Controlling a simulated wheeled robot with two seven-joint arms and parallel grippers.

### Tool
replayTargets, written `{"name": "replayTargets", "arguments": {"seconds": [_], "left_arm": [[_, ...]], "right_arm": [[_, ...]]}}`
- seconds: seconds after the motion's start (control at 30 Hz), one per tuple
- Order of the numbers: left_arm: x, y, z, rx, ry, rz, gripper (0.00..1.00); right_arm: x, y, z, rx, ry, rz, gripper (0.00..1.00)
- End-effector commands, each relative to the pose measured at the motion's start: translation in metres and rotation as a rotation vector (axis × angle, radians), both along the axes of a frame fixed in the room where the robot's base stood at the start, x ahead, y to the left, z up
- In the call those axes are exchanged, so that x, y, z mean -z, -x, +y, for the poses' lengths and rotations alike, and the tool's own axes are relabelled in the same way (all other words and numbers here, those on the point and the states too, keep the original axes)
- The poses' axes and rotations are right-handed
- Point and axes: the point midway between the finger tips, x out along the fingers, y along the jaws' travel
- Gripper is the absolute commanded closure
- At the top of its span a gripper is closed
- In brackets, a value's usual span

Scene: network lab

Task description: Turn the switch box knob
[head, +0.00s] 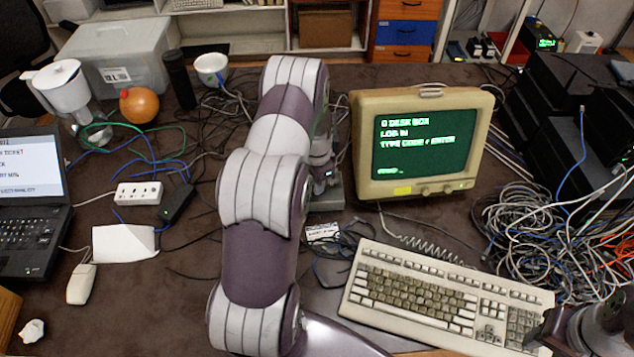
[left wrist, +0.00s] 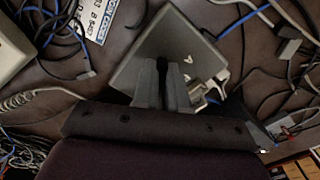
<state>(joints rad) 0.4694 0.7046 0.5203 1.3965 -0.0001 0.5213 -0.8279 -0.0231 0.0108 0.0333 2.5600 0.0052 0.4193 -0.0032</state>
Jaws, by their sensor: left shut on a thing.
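The switch box is a grey box (head: 330,200) on the desk, left of the monitor, mostly hidden behind my left arm in the head view. In the left wrist view its grey top (left wrist: 150,48) faces the camera, with a small white mark beside my fingers. My left gripper (left wrist: 164,72) is over the middle of that top, its fingers closed on a dark, narrow knob (left wrist: 162,64). The fingers hide most of the knob. My right gripper (head: 550,328) is partly in view at the lower right of the head view, by the keyboard; its jaws cannot be made out.
A beige monitor (head: 427,145) stands right of the box, with a keyboard (head: 440,295) in front. Tangled cables (head: 545,230) lie at the right. A power strip (head: 139,193), mouse (head: 80,284) and laptop (head: 30,205) are at the left. Loose cables surround the box.

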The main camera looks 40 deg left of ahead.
Motion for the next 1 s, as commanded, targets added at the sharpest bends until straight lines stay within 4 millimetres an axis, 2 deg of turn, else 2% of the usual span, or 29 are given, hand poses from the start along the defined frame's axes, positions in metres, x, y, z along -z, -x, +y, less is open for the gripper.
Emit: {"name": "replayTargets", "arguments": {"seconds": [0.57,0.6,0.63,0.67,0.9,1.0], "left_arm": [[-0.002,-0.0021,0.0014,0.028,-0.004,-0.006,1.0],[-0.002,-0.0021,0.0014,0.028,-0.003,-0.006,0.74],[-0.0019,-0.002,0.0014,0.028,-0.003,-0.006,0.65],[-0.0018,-0.0019,0.0013,0.028,-0.003,-0.006,0.62],[-0.001,-0.001,0.0007,0.027,-0.001,-0.003,0.62],[-0.0072,-0.0014,0.001,0.027,-0.003,-0.004,0.62]], "right_arm": [[-0.0002,0.0,0.0,0.0,0.0,0.0,0.57],[-0.0002,0.0,0.0,0.0,0.0,0.0,0.57],[-0.0002,0.0,0.0,0.0,0.0,0.0,0.57],[-0.0002,0.0,0.0,0.0,0.0,0.0,0.57],[0.0,0.0,0.0,0.0,0.0,0.0,0.57],[0.0011,0.0,0.0,0.0,0.0,0.0,0.57]]}}
